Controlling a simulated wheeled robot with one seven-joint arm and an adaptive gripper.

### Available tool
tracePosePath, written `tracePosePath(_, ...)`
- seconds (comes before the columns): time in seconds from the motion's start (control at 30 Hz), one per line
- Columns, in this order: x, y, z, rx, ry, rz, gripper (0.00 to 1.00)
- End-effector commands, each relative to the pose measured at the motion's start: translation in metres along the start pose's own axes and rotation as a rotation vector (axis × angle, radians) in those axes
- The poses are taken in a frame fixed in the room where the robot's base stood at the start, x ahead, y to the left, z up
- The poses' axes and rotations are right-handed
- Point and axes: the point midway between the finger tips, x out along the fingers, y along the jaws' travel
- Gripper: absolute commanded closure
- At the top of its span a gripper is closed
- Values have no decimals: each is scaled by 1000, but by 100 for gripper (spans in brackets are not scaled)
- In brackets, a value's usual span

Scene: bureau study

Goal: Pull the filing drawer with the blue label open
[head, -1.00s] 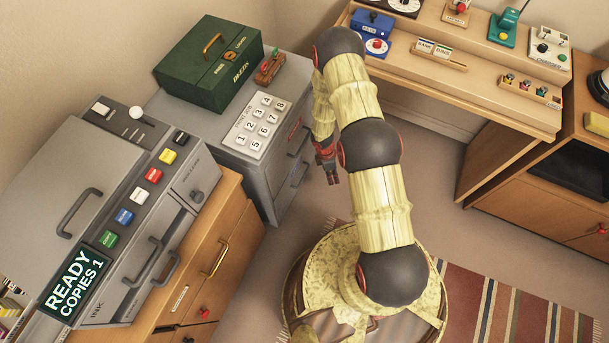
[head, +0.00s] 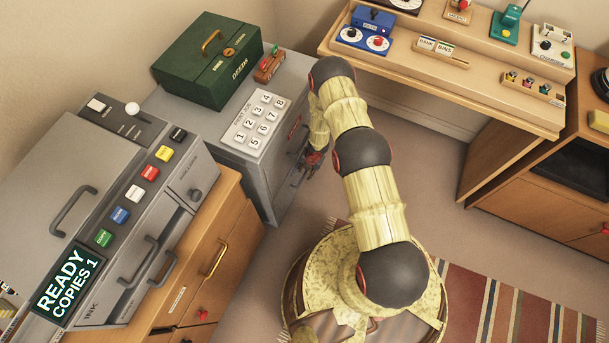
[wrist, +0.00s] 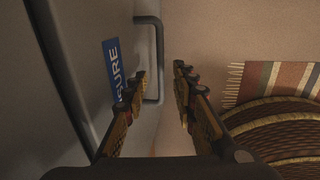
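The grey filing cabinet (head: 275,160) stands left of my arm, its drawer fronts facing right. In the wrist view a drawer front (wrist: 85,25) fills the left side and bears a blue label (wrist: 111,68) ending in "SURE". A dark bar handle (wrist: 158,55) stands out from this front beside the label. My gripper (wrist: 160,77) is open, with one finger on each side of the handle in the picture; I cannot tell whether either touches it. In the head view my gripper (head: 306,167) is close to the cabinet front, and the blue label is hidden there.
A red label (head: 294,128) marks the cabinet's upper front. A green box (head: 207,75) and a number-key panel (head: 258,122) are on top. A copier (head: 120,220) stands at left, a wooden desk (head: 450,85) behind. A striped rug (head: 480,300) lies on the floor.

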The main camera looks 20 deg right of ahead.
Motion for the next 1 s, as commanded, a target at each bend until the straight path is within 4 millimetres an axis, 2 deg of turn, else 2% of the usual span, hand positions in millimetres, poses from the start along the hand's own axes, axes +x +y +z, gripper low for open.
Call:
tracePosePath(0.03,12,-1,0,0,0,-1,73)
tracePosePath(0.2,32,-1,0,0,1,-1,73)
tracePosePath(0.37,39,0,0,1,0,-1,73)
tracePosePath(0.63,38,0,0,2,-1,-1,73)
tracePosePath(1.0,38,0,0,2,0,-1,94)
